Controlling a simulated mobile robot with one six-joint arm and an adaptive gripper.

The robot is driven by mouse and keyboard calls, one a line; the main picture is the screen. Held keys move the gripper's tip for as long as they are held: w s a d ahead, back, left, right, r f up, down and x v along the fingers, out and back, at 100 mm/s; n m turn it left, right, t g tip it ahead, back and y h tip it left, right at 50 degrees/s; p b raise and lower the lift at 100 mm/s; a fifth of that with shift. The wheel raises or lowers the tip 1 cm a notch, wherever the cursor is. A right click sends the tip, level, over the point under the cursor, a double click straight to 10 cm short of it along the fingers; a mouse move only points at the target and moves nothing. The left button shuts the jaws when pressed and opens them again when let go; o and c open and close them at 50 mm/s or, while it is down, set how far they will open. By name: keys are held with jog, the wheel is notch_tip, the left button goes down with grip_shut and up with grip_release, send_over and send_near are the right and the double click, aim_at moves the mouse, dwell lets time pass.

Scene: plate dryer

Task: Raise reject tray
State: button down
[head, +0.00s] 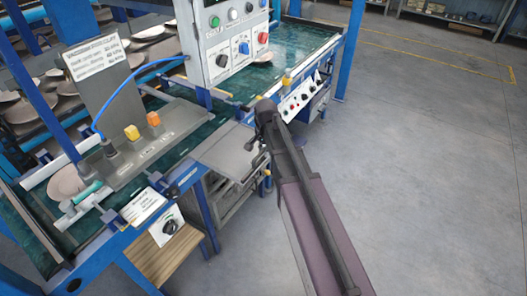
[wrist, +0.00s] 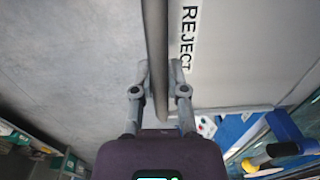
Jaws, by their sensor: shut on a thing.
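The reject tray (head: 222,150) is a flat grey panel beside the green conveyor in the head view. It looks roughly level with the conveyor edge, though its exact tilt is hard to judge. In the wrist view the pale tray (wrist: 225,60) carries the word REJECT, with a round grey bar (wrist: 155,40) along its edge. My gripper (head: 259,146) is at the tray's outer right edge. In the wrist view my gripper (wrist: 160,72) has its fingers on either side of the bar and is shut on it. The inner contact faces are hidden.
The green conveyor (head: 290,45) runs behind the tray. A grey control box (head: 230,40) stands above it, and a button panel (head: 300,100) is close behind my arm. A wooden shelf (head: 170,255) is at lower left. Grey floor (head: 430,170) is clear on the right.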

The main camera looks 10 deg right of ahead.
jog(key=shift+w+a+r, duration=0.15)
jog(key=shift+r, duration=0.2)
jog(key=c, duration=0.6)
grip_release()
jog(key=shift+c, duration=0.2)
jog(key=shift+r+p, duration=0.15)
jog(key=shift+p, duration=0.2)
